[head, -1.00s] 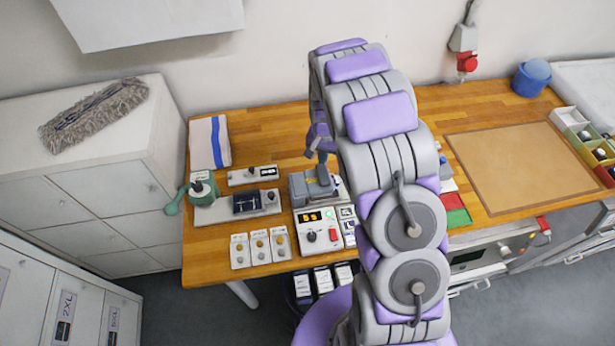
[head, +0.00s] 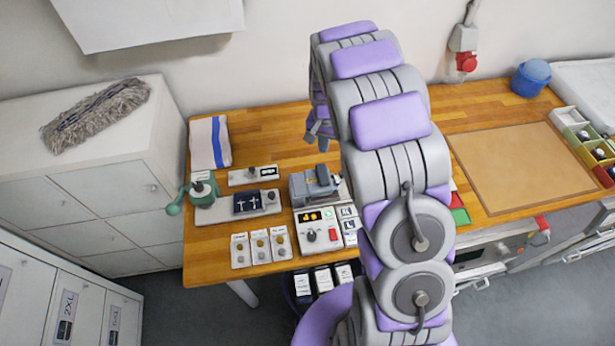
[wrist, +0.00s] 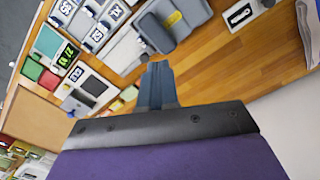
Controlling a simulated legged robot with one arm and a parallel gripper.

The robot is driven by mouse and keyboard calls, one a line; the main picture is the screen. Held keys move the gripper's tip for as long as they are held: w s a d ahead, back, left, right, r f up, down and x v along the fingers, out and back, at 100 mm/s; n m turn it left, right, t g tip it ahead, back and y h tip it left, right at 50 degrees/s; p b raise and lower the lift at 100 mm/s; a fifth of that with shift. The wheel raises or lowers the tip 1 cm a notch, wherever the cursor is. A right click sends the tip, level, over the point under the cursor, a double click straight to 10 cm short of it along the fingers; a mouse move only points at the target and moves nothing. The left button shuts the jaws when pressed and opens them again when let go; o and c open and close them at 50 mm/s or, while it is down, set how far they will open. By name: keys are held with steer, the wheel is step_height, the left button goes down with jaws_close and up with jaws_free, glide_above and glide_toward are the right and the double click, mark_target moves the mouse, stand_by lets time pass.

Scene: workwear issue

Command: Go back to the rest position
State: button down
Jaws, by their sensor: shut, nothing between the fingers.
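My arm rises in front of the wooden table in the head view and bends over it. My gripper (head: 320,133) hangs over the table behind the grey press-like device (head: 313,186), partly hidden by my arm. In the wrist view the fingers of my gripper (wrist: 156,70) are together with nothing between them. The wrist view also shows the grey device (wrist: 175,18) just beyond the fingertips.
The wooden table (head: 268,118) carries a control box (head: 318,232), a green-handled device (head: 203,189), a folded towel (head: 209,143) and a tan mat (head: 520,168). A blue tub (head: 531,78) stands at the back right. White cabinets (head: 90,190) stand left.

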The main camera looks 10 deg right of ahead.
steer(key=shift+r, duration=0.65)
steer(key=s+r+n+b, duration=0.35)
steer(key=s+b, duration=0.65)
steer(key=s, duration=1)
steer(key=s+a+f+n+g+b, duration=0.1)
steer(key=s+b, duration=0.3)
steer(key=s, duration=0.5)
steer(key=s+a+f+n+b, duration=0.1)
steer(key=s+f+b, duration=0.2)
steer(key=s, duration=0.7)
steer(key=shift+a+f+g+b, duration=0.2)
steer(key=shift+f+g+b, duration=0.2)
steer(key=shift+b, duration=0.1)
steer(key=shift+n, duration=0.25)
